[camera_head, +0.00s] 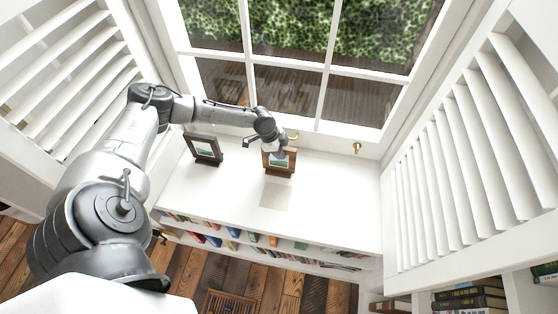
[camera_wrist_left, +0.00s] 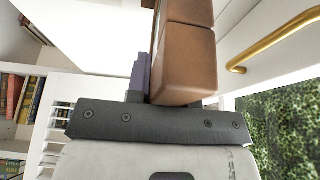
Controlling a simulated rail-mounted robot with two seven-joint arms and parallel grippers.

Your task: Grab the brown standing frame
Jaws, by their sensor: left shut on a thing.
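The brown standing frame (camera_head: 279,168) holds a small landscape picture and is on or just above the white top below the window, in the head view. My left gripper (camera_head: 281,151) reaches it from above and behind and is shut on its upper part. In the left wrist view the brown frame (camera_wrist_left: 186,55) fills the space at the jaws, large and close. Whether its base touches the white top is hard to tell. My right gripper is in neither view.
A dark standing frame (camera_head: 205,150) is to the left on the white top (camera_head: 335,200). Brass window handles (camera_head: 357,147) are behind. Louvred shutters (camera_head: 470,150) flank both sides. Bookshelves (camera_head: 240,238) lie below the front edge. The top's right part is clear.

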